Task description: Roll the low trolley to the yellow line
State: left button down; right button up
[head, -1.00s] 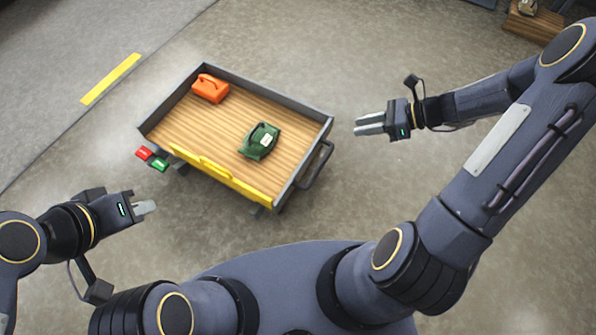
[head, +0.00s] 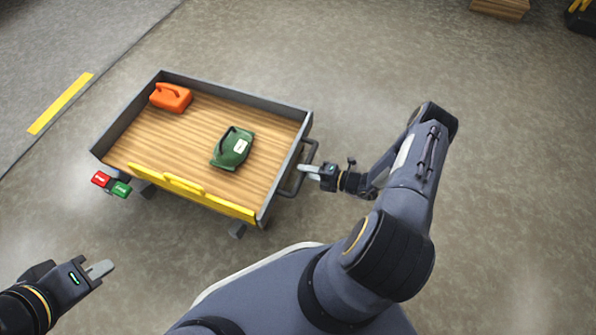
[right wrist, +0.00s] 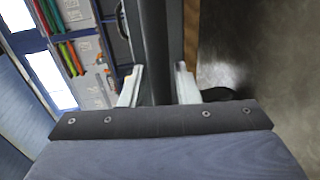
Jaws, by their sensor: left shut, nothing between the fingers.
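The low trolley (head: 205,92) has a wooden deck, grey rims and a yellow front edge. It stands left of centre in the head view. The yellow line (head: 60,103) lies on the floor to its left, apart from it. My right gripper (head: 308,170) is at the trolley's handle (head: 297,180) on the right side. In the right wrist view, a dark bar (right wrist: 155,50) runs between the parted fingers, with a narrow gap beside the right finger. My left gripper (head: 100,269) is shut and empty, in front of the trolley's near left corner.
Red (head: 100,178) and green (head: 121,189) pedals stick out at the trolley's left end. The floor between trolley and line is clear. A wooden object (head: 499,8) lies far back right.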

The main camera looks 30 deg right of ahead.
jog(key=shift+x, duration=1.55)
grip_shut()
